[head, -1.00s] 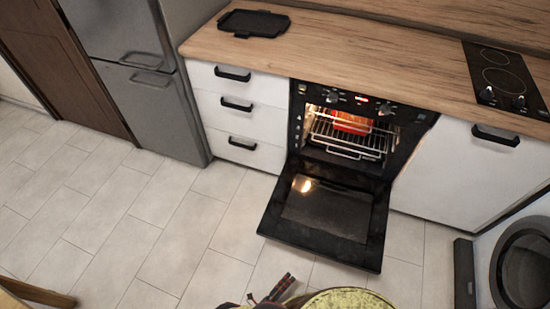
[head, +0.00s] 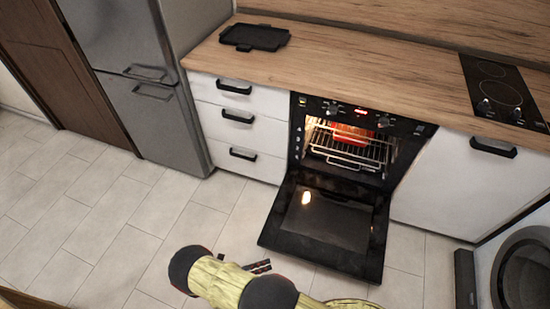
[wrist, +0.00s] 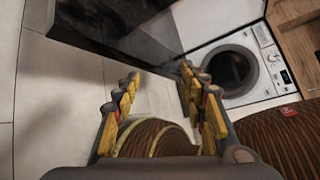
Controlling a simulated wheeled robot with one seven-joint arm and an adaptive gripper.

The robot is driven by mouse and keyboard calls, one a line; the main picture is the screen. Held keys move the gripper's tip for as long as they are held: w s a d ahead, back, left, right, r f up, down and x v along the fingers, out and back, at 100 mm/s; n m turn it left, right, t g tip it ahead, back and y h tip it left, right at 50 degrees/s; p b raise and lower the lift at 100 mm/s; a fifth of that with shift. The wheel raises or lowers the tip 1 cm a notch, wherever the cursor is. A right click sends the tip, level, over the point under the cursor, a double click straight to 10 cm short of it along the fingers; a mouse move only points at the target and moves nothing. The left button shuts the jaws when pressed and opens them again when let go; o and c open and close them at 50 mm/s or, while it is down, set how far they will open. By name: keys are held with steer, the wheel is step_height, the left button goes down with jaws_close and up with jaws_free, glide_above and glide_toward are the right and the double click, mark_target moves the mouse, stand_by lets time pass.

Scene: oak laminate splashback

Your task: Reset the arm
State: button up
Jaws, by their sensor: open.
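My gripper shows in the wrist view (wrist: 162,88), with its two yellow-and-grey fingers spread apart and nothing between them. In the head view, my yellow arm with dark joints is at the bottom, in front of the open oven. My gripper (head: 262,267) is partly hidden there behind the arm. It is apart from the oven door (head: 325,222), which hangs down open.
The lit oven (head: 345,150) holds a wire rack with a red item on it. A black tray (head: 255,37) lies on the wooden worktop (head: 370,75), with a hob (head: 500,90) at right. A washing machine (wrist: 262,65) stands right. Floor at left is clear.

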steer(key=w+r+m+g+y+p, duration=0.1)
steer(key=w+r+m+g, duration=0.3)
steer(key=r, duration=0.7)
steer(key=w+r+m+g+y, duration=0.15)
steer(key=w+r+m, duration=0.35)
steer(key=r, duration=0.6)
steer(key=w+d+r+m+g+y+p, duration=0.15)
steer(key=d+r+m, duration=0.25)
steer(key=r, duration=0.6)
steer(key=d+r+m+y, duration=0.3)
steer(key=r+m, duration=0.1)
steer(key=r, duration=0.6)
steer(key=s+d+r+m+t+y+p, duration=0.1)
steer(key=s+d+r+m+t+y, duration=0.1)
steer(key=s+d+r+m, duration=0.3)
steer(key=s+d+r+m+t+y+p, duration=0.1)
steer(key=s+d+r+m, duration=0.5)
steer(key=r, duration=0.6)
steer(key=s+d+r+m+t+y+p, duration=0.1)
steer(key=s+d+r+m+t+y, duration=0.2)
steer(key=s+d+r+m, duration=0.3)
step_height(320, 180, up, 4)
steer(key=shift+s+d+f+y, duration=0.25)
steer(key=shift+s+d+y, duration=0.05)
steer(key=shift+s, duration=0.15)
steer(key=shift+o, duration=0.6)
steer(key=shift+s+d+r+m+t, duration=0.1)
steer(key=shift+s+m+t, duration=0.2)
steer(key=shift+s+m, duration=0.15)
steer(key=shift+o, duration=0.6)
